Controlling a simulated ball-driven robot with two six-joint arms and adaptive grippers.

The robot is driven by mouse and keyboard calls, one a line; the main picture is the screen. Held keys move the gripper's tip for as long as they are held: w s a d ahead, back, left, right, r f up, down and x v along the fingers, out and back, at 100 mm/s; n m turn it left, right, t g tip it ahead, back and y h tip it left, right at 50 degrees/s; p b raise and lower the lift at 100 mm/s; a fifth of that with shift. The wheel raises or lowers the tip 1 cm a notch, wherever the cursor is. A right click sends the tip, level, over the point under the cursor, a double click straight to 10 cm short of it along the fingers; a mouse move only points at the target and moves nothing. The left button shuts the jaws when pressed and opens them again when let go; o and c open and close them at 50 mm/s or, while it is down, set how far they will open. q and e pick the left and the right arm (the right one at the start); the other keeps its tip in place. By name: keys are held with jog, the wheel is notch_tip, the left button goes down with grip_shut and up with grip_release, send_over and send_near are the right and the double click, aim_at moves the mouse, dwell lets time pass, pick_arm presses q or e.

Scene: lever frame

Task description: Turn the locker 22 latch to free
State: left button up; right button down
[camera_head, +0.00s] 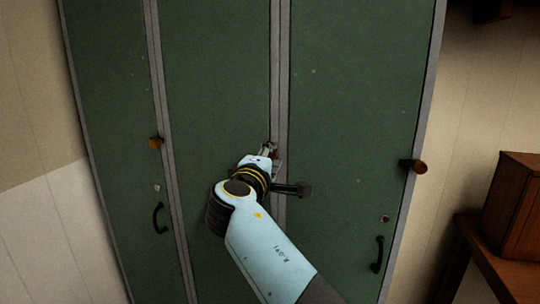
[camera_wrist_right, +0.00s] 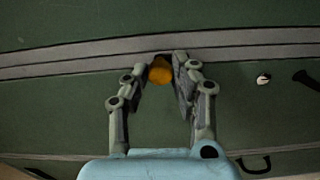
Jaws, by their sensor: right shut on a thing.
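A green metal locker bank with grey frame strips fills the middle of the head view. My right gripper (camera_head: 269,151) is at the strip between the middle door and the right door. In the right wrist view, the fingers of this gripper (camera_wrist_right: 172,68) are shut on an orange-brown latch knob (camera_wrist_right: 160,71) beside the grey strip. In the head view the gripper mostly hides this latch, and its turn angle cannot be told. No locker number is readable. My left gripper is not in view.
Similar brass latches show on the left strip (camera_head: 155,143) and at the right edge (camera_head: 414,166). Black door handles (camera_head: 160,218) (camera_head: 378,255) stick out lower down. A brown wooden box (camera_head: 517,205) stands on a wooden table at the right.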

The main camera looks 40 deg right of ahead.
jog(key=shift+f+n, duration=0.1)
jog(key=shift+n, duration=0.3)
jog(key=c, duration=1.1)
grip_release()
jog(key=shift+a, duration=0.1)
jog(key=shift+o, duration=0.2)
